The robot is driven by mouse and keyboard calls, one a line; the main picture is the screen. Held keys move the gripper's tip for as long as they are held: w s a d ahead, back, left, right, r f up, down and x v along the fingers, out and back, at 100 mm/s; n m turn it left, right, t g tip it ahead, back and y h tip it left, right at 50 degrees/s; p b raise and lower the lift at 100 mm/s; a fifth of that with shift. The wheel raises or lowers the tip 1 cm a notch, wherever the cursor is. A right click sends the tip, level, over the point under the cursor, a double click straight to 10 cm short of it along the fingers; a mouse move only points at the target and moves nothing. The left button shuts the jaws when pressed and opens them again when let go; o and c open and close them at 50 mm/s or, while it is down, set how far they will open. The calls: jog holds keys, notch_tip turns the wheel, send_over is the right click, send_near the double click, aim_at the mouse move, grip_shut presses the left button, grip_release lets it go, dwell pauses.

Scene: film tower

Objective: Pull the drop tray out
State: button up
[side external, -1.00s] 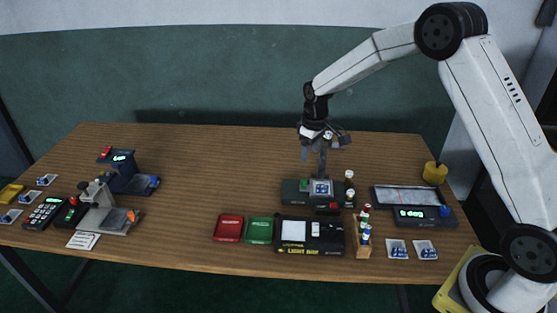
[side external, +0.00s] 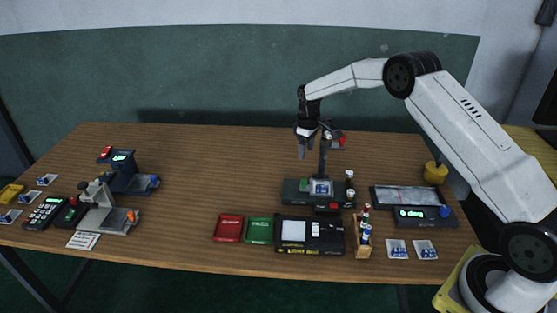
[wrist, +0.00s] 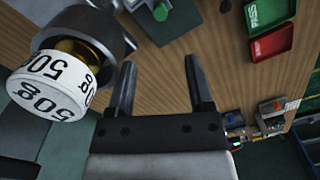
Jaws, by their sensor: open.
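The film tower stands on the table at centre right, with a dark green base (side external: 292,191) and an upright column (side external: 323,163). A dark block with a red part (side external: 333,206) sits at the front of the base; I cannot tell whether it is the drop tray. My gripper (side external: 308,144) is open and empty, high above the table, just left of the tower's head. In the wrist view my open fingers (wrist: 159,63) have bare table between them. A white weight marked 50g (wrist: 47,88) is close by at the left.
A red tray (side external: 229,228) and a green tray (side external: 260,230) lie left of the light box (side external: 310,250). A wooden vial rack (side external: 363,250) and a scale (side external: 425,215) stand to the right.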

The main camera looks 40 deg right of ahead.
aim_at(304, 180)
jog(key=shift+a+f, duration=0.15)
jog(key=shift+f, duration=5.8)
grip_shut()
